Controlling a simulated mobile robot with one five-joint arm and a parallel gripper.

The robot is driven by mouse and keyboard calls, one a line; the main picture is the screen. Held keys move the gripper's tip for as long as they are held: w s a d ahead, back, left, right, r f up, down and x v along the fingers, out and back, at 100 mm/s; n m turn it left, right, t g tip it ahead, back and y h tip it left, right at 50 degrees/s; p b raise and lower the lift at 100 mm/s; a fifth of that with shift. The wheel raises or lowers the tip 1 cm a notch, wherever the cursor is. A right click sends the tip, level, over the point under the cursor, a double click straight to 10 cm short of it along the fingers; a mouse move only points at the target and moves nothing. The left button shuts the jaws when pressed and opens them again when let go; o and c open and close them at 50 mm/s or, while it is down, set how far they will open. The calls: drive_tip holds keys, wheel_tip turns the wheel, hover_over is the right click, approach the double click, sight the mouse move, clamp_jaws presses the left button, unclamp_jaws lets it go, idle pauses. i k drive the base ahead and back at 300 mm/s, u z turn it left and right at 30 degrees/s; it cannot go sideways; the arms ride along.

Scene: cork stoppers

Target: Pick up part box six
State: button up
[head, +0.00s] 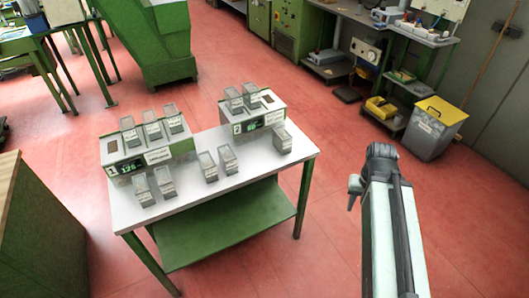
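Several small grey part boxes with pale labels stand on a white table (195,205). Three are on top of the unit marked 1 (118,153), and two on top of the unit marked 2 (268,112). Others stand on the tabletop, including a part box (142,190) at the front left, a part box (228,160) near the middle and a part box (282,138) at the right. The labels are too small to tell which box is six. My gripper (355,188) is at the end of my raised arm, right of the table and apart from every box. Its fingers do not show clearly.
Red floor (330,245) is open around the table, which has a green lower shelf (230,225). A grey bin with a yellow lid (436,127) stands at the right by a workbench. Green machines (150,45) stand behind, and a green cabinet (45,240) at the left.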

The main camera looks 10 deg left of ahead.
sight(228, 160)
drive_tip(key=z, duration=1.65)
drive_tip(key=k, duration=2.15)
drive_tip(key=u, duration=2.55)
drive_tip(key=i, duration=0.55)
drive_tip(key=z, duration=0.05)
